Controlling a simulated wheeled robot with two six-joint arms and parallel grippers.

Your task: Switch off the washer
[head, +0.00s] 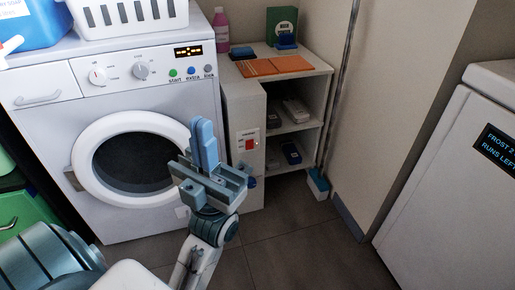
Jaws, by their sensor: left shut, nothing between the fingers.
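A white washer (155,98) stands at the left with a round dark door (128,160), which is closed. Its panel has two dials, green, blue and grey buttons (191,71), and a lit display (188,51). A red switch (250,144) on a small plate sits on the side cabinet's front, right of the washer. My left gripper (203,130) is shut and empty, pointing up in front of the washer's right edge, left of the red switch. It hides part of the washer's front. My right gripper is not in view.
A white basket (130,18) and a blue container (30,22) stand on the washer. A white appliance (450,170) stands at the right. The floor (300,235) between is mostly clear.

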